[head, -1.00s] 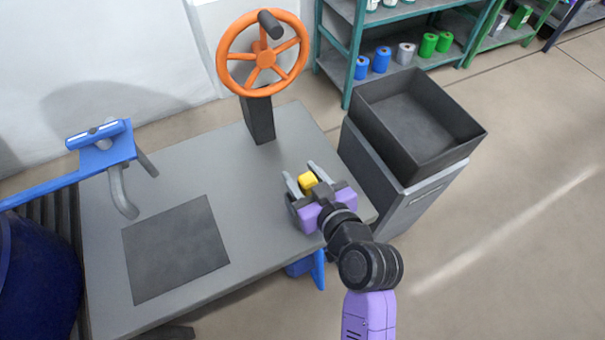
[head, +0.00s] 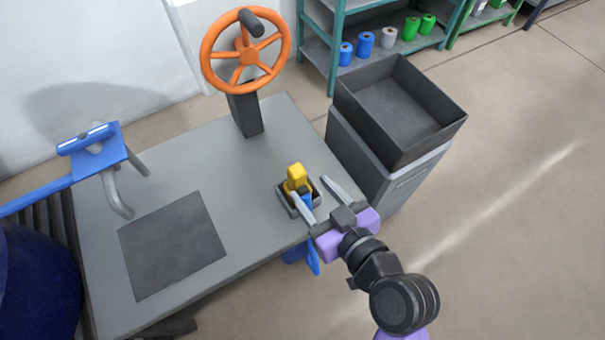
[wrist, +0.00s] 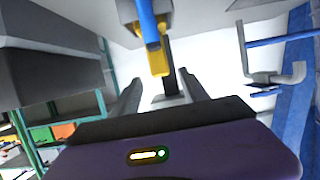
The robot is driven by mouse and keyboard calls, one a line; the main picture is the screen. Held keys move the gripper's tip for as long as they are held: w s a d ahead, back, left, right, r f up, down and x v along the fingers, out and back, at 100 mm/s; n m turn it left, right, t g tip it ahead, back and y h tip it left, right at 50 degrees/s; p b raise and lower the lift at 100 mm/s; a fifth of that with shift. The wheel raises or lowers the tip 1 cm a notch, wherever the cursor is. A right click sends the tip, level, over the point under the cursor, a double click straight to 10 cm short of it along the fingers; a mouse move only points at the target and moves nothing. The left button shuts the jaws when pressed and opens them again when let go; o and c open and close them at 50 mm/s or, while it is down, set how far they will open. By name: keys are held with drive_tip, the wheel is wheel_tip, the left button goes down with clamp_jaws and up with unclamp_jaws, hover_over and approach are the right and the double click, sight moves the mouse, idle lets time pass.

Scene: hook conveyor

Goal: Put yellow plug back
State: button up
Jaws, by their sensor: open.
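The yellow plug (head: 296,174) stands above a small grey open box (head: 283,201) at the table's right part, with a blue piece (head: 306,199) just below it. Whether the plug is fully seated I cannot tell. My gripper (head: 309,187) is open and empty, its fingers apart, on the near right side of the plug. The left finger overlaps the box in the picture and hides part of it. In the wrist view the plug (wrist: 160,62) and the blue piece (wrist: 148,28) show ahead, between the directions of the two open fingers.
The grey table (head: 180,175) carries a dark square mat (head: 172,245) and an orange handwheel (head: 246,52). A blue hook carrier (head: 92,150) hangs at the left. A dark bin (head: 400,150) stands right of the table. The floor at right is clear.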

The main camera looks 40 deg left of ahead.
drive_tip(key=s+d+f+m+t+h, duration=0.2)
drive_tip(key=d+f+m+t+h, duration=0.15)
drive_tip(key=d, duration=0.85)
drive_tip(key=s+d+f+m+t+h, duration=0.2)
drive_tip(key=s+d+m+t+h, duration=0.15)
drive_tip(key=d, duration=0.85)
drive_tip(key=s+d+r+m+t+h, duration=0.1)
drive_tip(key=s+d+r+m+h, duration=0.2)
drive_tip(key=s+d+r, duration=0.2)
drive_tip(key=s+d+r+m+t+h, duration=0.1)
drive_tip(key=s+d+r+m+h, duration=0.1)
drive_tip(key=s+d, duration=0.4)
drive_tip(key=s+r+m, duration=0.1)
drive_tip(key=s+r, duration=0.1)
drive_tip(key=s, duration=0.1)
drive_tip(key=shift+s+d+r+t+h, duration=0.2)
drive_tip(key=shift+r+t+h, duration=0.1)
drive_tip(key=shift+r+h, duration=0.1)
drive_tip(key=shift+r, duration=0.15)
wheel_tip(320, 180, up, 20)
drive_tip(key=p, duration=2)
drive_tip(key=shift+r+p, duration=0.15)
drive_tip(key=shift+p, duration=0.25)
